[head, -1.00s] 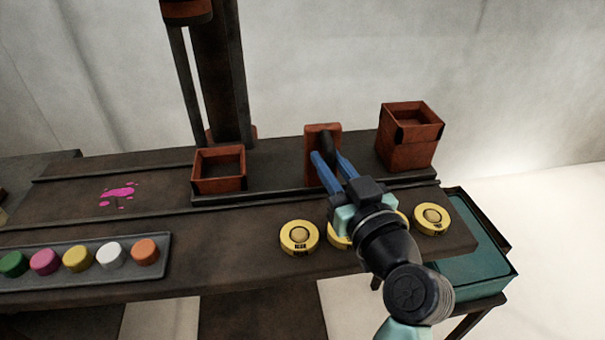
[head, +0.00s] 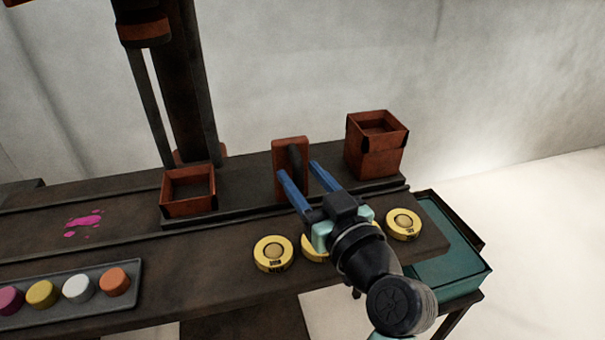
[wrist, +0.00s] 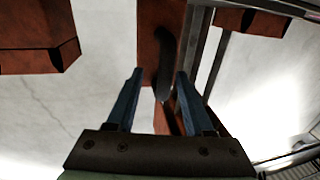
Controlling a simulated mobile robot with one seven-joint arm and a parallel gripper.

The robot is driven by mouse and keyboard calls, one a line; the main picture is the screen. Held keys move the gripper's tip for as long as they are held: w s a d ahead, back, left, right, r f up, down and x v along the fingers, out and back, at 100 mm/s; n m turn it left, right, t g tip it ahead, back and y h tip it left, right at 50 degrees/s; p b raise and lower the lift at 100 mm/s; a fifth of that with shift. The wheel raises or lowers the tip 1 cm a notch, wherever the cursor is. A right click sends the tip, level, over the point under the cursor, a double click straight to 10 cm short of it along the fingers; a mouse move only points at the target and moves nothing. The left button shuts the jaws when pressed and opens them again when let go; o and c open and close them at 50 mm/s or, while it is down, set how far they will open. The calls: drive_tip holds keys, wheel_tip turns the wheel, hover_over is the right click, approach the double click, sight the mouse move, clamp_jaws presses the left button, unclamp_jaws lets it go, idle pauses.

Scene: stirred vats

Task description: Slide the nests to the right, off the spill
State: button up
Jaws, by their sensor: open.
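A low open red-brown box (head: 188,207) stands on the bench left of centre. A taller red-brown stack (head: 375,162), seemingly one open box on another, stands at the right end. A pink spill (head: 84,222) lies on the bench to the left, clear of both. An upright red-brown plate (head: 281,190) with a dark handle (head: 295,160) stands between the boxes. My gripper (head: 297,168) is open at the handle. In the wrist view the handle (wrist: 165,80) shows between the blue fingertips (wrist: 160,72); I cannot tell whether they touch it.
Several yellow discs (head: 272,254) lie along the bench's front, one partly hidden by my arm. A grey tray (head: 128,304) of coloured pots is at front left. A dark post (head: 185,80) rises behind the low box. A teal bin (head: 450,260) stands beyond the right end.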

drive_tip(key=v, duration=1.2)
drive_tip(key=shift+s+d, duration=0.1)
